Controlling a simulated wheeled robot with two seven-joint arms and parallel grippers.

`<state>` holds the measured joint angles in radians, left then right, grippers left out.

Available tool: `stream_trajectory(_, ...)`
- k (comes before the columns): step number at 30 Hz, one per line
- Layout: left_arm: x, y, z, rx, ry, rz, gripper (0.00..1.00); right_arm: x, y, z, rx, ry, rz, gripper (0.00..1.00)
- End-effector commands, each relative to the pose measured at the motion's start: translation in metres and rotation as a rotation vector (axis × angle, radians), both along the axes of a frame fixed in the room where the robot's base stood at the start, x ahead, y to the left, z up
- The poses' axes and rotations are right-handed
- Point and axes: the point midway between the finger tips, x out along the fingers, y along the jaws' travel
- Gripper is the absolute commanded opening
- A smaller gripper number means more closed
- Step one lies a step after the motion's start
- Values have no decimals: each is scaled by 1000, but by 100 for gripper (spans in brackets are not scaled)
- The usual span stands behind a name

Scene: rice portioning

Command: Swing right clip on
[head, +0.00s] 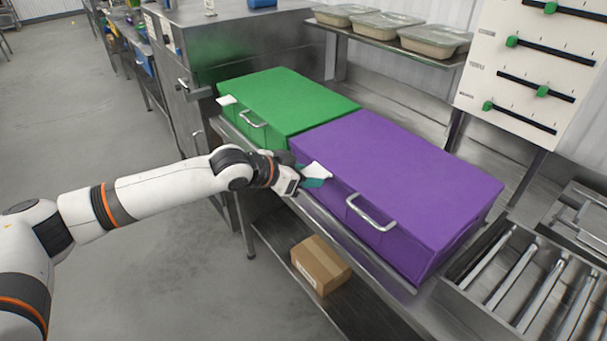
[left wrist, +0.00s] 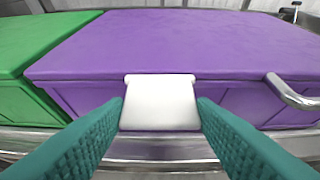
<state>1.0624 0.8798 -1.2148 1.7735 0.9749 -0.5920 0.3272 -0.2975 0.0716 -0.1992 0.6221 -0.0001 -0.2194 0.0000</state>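The purple box (head: 410,165) stands on the steel counter with its lid closed. Its white clip (head: 318,169) is at the left end of its front edge and also shows in the left wrist view (left wrist: 160,103) as a broad flat tab. My left gripper (head: 314,181) is at this clip. In the left wrist view its green fingers (left wrist: 160,112) are spread apart, one beside each side edge of the clip. I cannot tell whether they touch it. My right gripper is in neither view.
A green box (head: 290,100) with its own white clip (head: 227,100) stands left of the purple box. A metal handle (head: 370,213) sticks out from the purple front. A cardboard box (head: 320,264) lies on the lower shelf. Lidded trays (head: 385,27) stand on the back shelf.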

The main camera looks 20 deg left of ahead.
Motion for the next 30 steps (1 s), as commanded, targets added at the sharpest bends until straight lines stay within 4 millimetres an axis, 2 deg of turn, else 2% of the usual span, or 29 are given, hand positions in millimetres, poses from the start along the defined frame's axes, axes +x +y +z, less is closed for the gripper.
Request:
stream_trajectory(12,1,-2,-11,0,2,0,44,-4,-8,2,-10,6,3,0)
stream_trajectory(30,12,-10,-28,-1,2,-1,45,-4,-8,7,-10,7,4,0)
